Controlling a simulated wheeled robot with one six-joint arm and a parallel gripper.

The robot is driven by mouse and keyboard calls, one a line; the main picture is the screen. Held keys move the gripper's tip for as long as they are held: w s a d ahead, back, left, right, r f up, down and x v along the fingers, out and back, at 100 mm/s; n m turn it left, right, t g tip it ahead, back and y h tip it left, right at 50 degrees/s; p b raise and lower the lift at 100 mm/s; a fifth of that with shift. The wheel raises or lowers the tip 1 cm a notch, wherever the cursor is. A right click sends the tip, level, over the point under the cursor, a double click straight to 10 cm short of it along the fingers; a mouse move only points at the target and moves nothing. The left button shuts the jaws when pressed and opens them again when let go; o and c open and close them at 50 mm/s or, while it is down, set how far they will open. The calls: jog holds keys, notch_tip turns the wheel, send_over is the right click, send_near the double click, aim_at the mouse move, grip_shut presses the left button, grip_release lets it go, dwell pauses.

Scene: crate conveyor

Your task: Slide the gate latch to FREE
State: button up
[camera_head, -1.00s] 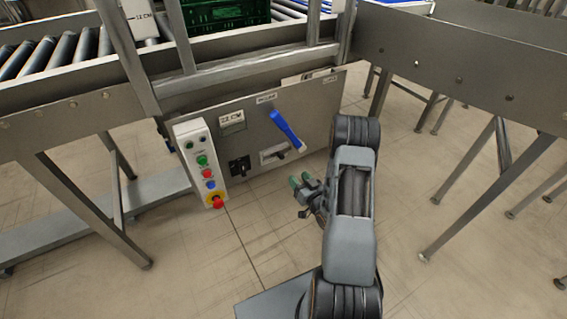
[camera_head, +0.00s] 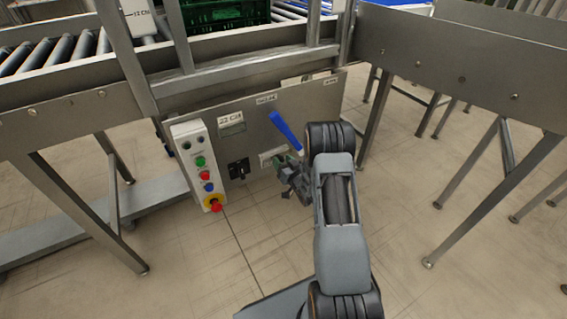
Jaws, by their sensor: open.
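A grey metal panel (camera_head: 262,110) under the conveyor carries the controls. A small pale slot plate (camera_head: 268,156) sits low on the panel, below a blue lever (camera_head: 286,130). It may be the latch, but I cannot read its label or tell its position. My gripper (camera_head: 283,162) is open, with greenish fingertips right at the slot plate's lower right. The fingers and wrist cover part of the plate. I cannot tell whether they touch it.
A pale button box (camera_head: 196,160) with a red stop knob hangs left of the panel. A black switch (camera_head: 238,169) sits beside the plate. A green crate (camera_head: 222,12) stands on the rollers. Conveyor legs (camera_head: 470,190) stand to the right.

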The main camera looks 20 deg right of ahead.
jog(key=shift+c, duration=0.2)
grip_shut()
